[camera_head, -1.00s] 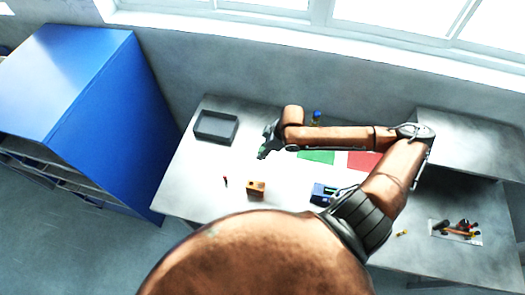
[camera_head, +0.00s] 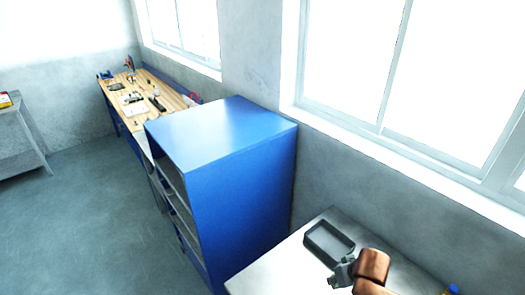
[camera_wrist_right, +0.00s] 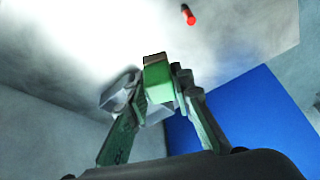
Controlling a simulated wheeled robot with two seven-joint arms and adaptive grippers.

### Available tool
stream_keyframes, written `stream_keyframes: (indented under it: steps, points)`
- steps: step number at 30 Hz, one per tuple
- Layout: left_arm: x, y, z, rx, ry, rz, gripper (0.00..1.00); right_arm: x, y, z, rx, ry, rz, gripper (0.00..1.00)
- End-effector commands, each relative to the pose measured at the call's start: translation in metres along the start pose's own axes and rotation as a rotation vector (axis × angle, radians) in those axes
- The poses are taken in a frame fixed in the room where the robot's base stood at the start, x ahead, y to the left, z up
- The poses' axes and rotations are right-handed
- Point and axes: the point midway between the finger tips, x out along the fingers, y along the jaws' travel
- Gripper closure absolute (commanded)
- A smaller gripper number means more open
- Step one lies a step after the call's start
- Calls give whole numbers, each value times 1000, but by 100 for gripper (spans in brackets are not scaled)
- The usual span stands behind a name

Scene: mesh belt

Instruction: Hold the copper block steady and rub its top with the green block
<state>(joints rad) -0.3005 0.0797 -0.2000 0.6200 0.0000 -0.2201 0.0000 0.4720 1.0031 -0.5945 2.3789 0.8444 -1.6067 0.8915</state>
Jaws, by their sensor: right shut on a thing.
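My right gripper (camera_head: 341,277) is over the grey table at the lower right of the head view, just in front of the dark tray. In the right wrist view my right gripper (camera_wrist_right: 160,92) is shut on the green block (camera_wrist_right: 158,84), which sits between its fingertips. A narrow brownish strip shows at the block's far end. The copper block is not seen in either current view. My left gripper is in neither view.
A grey tray (camera_head: 312,239) lies on the grey table (camera_head: 270,272). A tall blue cabinet (camera_head: 245,190) stands left of the table. A wooden-topped workbench (camera_head: 175,98) with tools is beyond it. A small red item (camera_wrist_right: 188,14) shows in the wrist view.

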Motion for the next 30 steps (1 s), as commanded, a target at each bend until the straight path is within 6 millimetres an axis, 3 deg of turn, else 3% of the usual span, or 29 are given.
stream_keyframes:
  steps: [1,3,9,22,27,30]
  points:
    - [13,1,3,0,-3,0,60,2,-10,-9,32,8,11,98]
    - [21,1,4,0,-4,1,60,-2,-19,-18,86,6,33,98]
    - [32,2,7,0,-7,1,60,-12,-33,-32,185,1,76,98]
    - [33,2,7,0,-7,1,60,-16,-35,-34,210,-3,86,98]
    - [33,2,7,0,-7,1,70,-16,-34,-34,211,-2,87,98]
    - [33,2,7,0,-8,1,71,-17,-34,-34,211,-2,87,98]
